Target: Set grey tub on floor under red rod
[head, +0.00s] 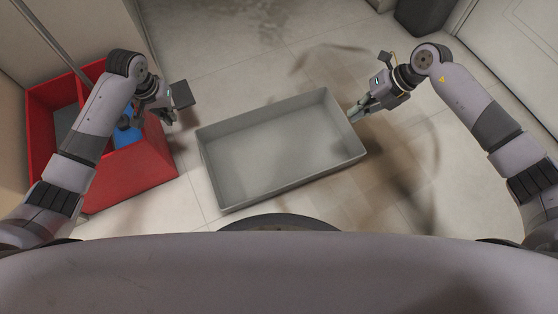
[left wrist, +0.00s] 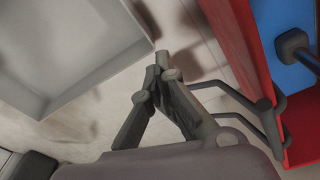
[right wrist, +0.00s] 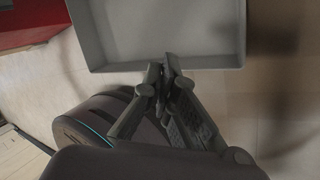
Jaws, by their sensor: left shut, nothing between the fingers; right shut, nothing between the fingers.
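The grey tub (head: 283,175) is a shallow, empty rectangular tray, upright in the middle of the head view. It appears to rest on the tiled floor. It also shows in the left wrist view (left wrist: 90,85) and the right wrist view (right wrist: 165,58). My right gripper (head: 358,112) is shut and empty at the tub's right end; its tips overlap the rim in the right wrist view, and I cannot tell whether they touch. My left gripper (left wrist: 161,62) is shut and empty between the tub's corner and a red bin. I see no red rod.
The red bin (head: 140,183), with grey and blue parts inside, stands left of the tub. A grey pole (head: 52,40) leans above it. A dark container (head: 423,15) stands at the back right near a pale door or panel (head: 515,55). Floor (head: 235,70) behind the tub is clear.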

